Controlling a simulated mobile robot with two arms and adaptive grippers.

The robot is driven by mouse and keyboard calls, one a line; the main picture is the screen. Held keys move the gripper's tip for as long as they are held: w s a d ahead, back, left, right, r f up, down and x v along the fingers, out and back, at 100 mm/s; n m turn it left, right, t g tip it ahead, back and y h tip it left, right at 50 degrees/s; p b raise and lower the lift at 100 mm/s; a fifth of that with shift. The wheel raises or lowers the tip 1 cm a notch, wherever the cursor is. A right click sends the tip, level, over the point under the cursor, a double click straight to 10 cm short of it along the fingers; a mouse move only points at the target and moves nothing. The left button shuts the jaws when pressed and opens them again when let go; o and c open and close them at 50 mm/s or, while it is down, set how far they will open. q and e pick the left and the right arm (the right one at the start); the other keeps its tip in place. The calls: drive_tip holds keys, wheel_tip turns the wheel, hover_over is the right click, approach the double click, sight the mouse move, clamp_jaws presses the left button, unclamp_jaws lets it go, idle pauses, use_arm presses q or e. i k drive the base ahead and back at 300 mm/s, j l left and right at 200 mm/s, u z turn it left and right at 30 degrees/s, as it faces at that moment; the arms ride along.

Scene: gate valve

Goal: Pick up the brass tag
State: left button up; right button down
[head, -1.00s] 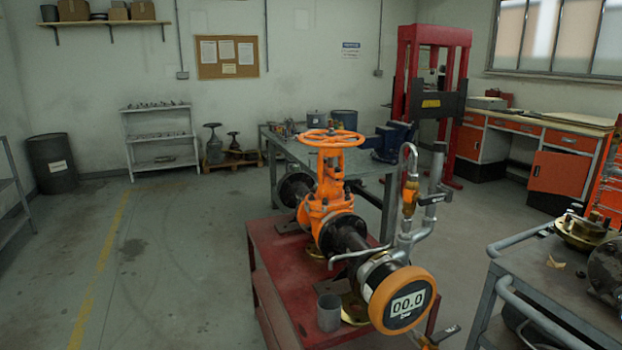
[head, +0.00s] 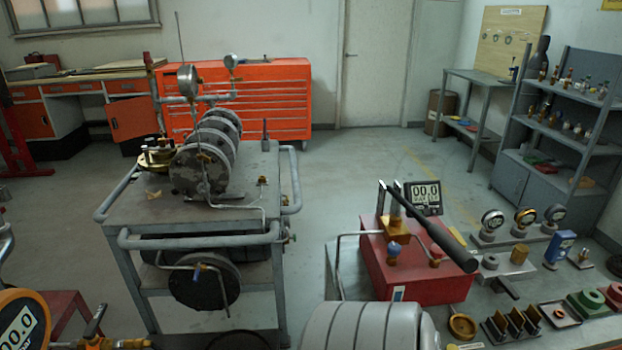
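I cannot make out a brass tag for certain in the head view. A small tan flat piece (head: 153,195) lies on the grey cart's top at the left, too small to identify. A round brass-coloured dish (head: 462,326) is on the bench at the lower right, beside a row of upright brass-coloured plates (head: 510,322). Neither of my grippers is in view.
A grey cart (head: 115,205) carries a flanged pipe assembly (head: 205,160). A red pump box (head: 415,268) with a long black lever stands on the right bench, near several gauges (head: 525,220). Open floor (head: 345,180) lies behind. An orange-rimmed gauge (head: 22,325) shows lower left.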

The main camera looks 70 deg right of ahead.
sight(531, 312)
drive_tip(key=k+l+z, duration=0.25)
drive_tip(key=k+l, duration=3)
